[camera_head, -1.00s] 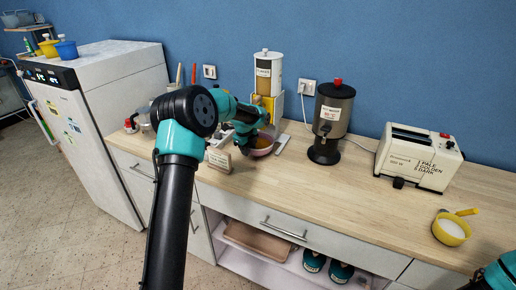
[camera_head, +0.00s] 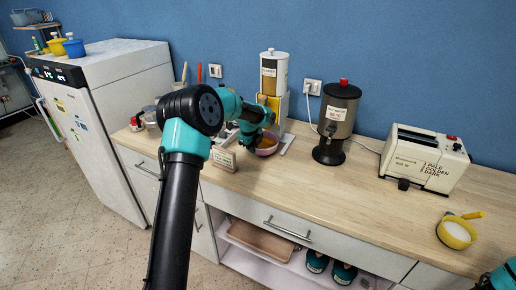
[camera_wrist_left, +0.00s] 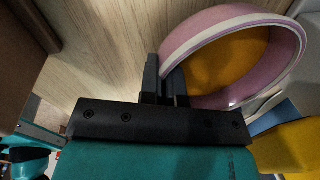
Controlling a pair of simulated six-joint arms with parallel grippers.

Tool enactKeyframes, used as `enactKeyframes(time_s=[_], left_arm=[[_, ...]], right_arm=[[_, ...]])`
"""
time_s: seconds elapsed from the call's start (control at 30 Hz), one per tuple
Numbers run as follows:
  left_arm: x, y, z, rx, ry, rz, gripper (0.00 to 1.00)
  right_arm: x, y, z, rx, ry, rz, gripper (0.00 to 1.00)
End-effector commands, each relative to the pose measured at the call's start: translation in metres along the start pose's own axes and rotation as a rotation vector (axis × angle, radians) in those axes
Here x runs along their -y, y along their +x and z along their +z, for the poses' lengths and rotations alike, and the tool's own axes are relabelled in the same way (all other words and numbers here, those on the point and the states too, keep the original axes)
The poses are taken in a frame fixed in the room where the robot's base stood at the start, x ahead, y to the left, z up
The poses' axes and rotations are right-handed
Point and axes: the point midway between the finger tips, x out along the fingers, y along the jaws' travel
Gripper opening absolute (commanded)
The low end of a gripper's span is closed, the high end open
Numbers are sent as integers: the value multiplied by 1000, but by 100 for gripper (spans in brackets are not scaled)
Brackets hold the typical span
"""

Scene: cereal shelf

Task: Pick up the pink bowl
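The pink bowl (camera_head: 267,149) is at the back of the counter, in front of the cereal dispenser (camera_head: 273,76). It holds an orange-brown filling and is partly hidden by my left gripper (camera_head: 262,138) in the head view. In the left wrist view the pink bowl (camera_wrist_left: 222,28) shows its pale rim running in between the two black fingers of my left gripper (camera_wrist_left: 167,75). The fingers are close together on the rim. Whether the bowl rests on the counter or is slightly raised, I cannot tell. My right gripper is not in view; only part of that arm shows at lower right.
A small sign (camera_head: 222,159) stands left of the bowl. A dark drink dispenser (camera_head: 336,125) and a toaster (camera_head: 425,158) stand to the right. A yellow bowl (camera_head: 456,235) with white contents is near the right front edge. The wooden counter (camera_head: 340,205) between is clear.

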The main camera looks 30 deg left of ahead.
Motion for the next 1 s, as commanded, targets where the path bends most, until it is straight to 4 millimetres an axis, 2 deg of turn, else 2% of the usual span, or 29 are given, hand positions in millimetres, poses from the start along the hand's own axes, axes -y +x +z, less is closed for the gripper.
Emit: enactKeyframes(time_s=[0.47,0.8,1.0], left_arm=[[2,-11,0,0,0,-1,0],[7,-36,0,1,0,-3,0],[-7,-40,-14,0,1,0,0]], right_arm=[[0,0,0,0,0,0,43],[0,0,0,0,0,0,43],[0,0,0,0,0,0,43]])
